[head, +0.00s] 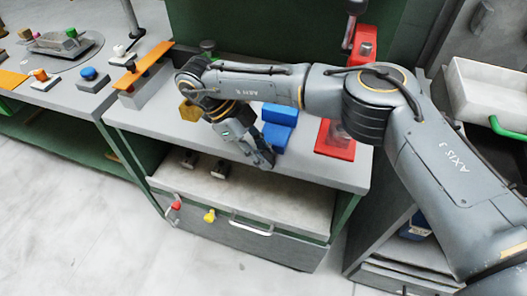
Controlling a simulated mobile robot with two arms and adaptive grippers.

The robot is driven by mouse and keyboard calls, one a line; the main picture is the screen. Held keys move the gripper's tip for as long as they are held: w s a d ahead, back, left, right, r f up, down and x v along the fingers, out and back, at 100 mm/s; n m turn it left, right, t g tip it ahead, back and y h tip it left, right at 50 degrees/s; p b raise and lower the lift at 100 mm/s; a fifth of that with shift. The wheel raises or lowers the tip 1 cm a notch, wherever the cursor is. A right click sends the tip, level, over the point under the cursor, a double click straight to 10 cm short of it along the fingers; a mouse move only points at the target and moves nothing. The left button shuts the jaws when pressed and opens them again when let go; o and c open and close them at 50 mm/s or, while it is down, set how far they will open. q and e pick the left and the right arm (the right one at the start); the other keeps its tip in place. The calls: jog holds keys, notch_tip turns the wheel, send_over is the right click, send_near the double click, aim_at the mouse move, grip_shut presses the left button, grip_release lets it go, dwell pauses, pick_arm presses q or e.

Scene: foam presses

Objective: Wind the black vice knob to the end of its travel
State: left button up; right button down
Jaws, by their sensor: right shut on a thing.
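A blue vice (279,125) stands on the grey bench top near the middle, partly covered by my right arm. My right gripper (265,158) points down at the vice's front left side, close to the front edge of the bench. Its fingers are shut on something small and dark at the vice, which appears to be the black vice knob. The fingers hide most of the knob, so how far it is wound does not show. My left gripper is not in view.
A red press (335,142) stands right of the vice. A yellow block (189,111) sits left of my wrist. The drawer (240,222) below has a red knob (174,206), a yellow knob (209,216) and a handle. A white bin (485,92) is at right.

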jog(key=c, duration=1.4)
grip_release()
jog(key=shift+c, duration=0.2)
jog(key=v, duration=0.7)
jog(key=shift+a+r, duration=0.2)
jog(key=shift+r, duration=0.05)
jog(key=shift+w, duration=0.1)
